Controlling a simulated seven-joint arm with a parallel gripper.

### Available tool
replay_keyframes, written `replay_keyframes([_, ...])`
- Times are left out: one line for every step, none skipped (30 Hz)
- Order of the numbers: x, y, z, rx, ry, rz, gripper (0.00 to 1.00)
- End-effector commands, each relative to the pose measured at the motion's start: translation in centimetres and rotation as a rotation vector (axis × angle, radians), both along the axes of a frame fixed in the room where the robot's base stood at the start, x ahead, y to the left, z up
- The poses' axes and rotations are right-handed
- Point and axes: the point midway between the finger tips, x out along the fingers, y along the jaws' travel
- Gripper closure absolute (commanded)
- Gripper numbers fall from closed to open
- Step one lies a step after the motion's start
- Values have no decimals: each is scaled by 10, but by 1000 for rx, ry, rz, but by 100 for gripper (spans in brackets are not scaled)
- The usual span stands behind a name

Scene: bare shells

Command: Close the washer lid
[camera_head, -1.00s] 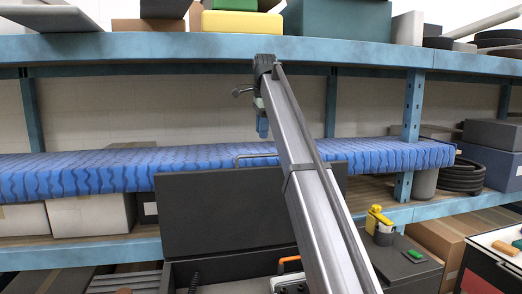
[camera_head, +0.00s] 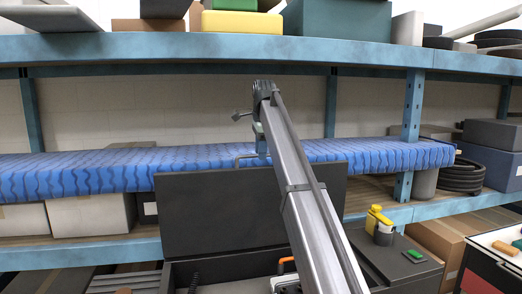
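The washer is a dark box low in the middle, with its body (camera_head: 225,283) partly cut off by the bottom edge of the picture. Its dark flat lid (camera_head: 215,215) stands open and upright at the back, with a metal handle behind its top edge. My long grey arm crosses in front of the lid's right part. My gripper (camera_head: 262,150) hangs from the arm's far end, small and partly hidden, over the lid's top edge in the picture. I cannot tell whether it touches the lid, or whether its fingers are open.
A blue wavy-patterned mat (camera_head: 80,172) lies along the shelf behind the lid. Blue shelf beams run above and below. A dark case (camera_head: 395,262) with yellow items on it stands to the right. An orange-handled item (camera_head: 286,263) shows inside the washer opening.

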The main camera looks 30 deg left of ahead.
Motion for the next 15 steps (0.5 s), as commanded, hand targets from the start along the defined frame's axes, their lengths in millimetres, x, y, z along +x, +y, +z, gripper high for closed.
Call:
replay_keyframes([0,0,0,0,0,0,69])
replay_keyframes([0,0,0,0,0,0,72])
replay_keyframes([0,0,0,0,0,0,76])
replay_keyframes([0,0,0,0,0,0,78])
replay_keyframes([0,0,0,0,0,0,81])
replay_keyframes([0,0,0,0,0,0,85])
replay_keyframes([0,0,0,0,0,0,88])
replay_keyframes([0,0,0,0,0,0,91])
replay_keyframes([0,0,0,0,0,0,95])
replay_keyframes([0,0,0,0,0,0,98])
replay_keyframes([0,0,0,0,0,0,100])
replay_keyframes([0,0,0,0,0,0,100])
replay_keyframes([0,0,0,0,0,0,100])
replay_keyframes([0,0,0,0,0,0,100])
replay_keyframes([0,0,0,0,0,0,100])
